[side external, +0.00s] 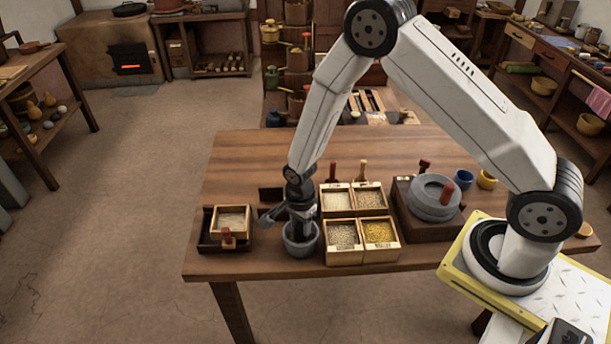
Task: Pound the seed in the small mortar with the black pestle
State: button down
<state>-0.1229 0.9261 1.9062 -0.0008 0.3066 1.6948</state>
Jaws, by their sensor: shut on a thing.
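The small mortar (302,246) is a grey bowl standing near the front edge of the wooden table, left of the seed boxes. My gripper (298,213) points down directly over it and is shut on a dark upright thing, which I take to be the black pestle (300,229). The pestle's lower end reaches into the mortar's mouth. Its tip and the seed inside are too small or hidden to make out, so I cannot tell whether the tip touches the bottom.
Several open wooden boxes of grain (343,236) stand close to the right of the mortar. A dark tray (206,243) with a small box sits to the left. A grey quern (433,199) stands on a block further right. The table's left back is clear.

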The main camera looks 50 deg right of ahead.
jog(key=shift+r, duration=0.15)
jog(key=shift+r, duration=2.25)
jog(key=shift+f, duration=0.1)
jog(key=shift+f, duration=2)
jog(key=shift+f, duration=0.25)
jog(key=shift+r, duration=2.4)
jog(key=shift+f, duration=2.15)
jog(key=shift+f, duration=0.2)
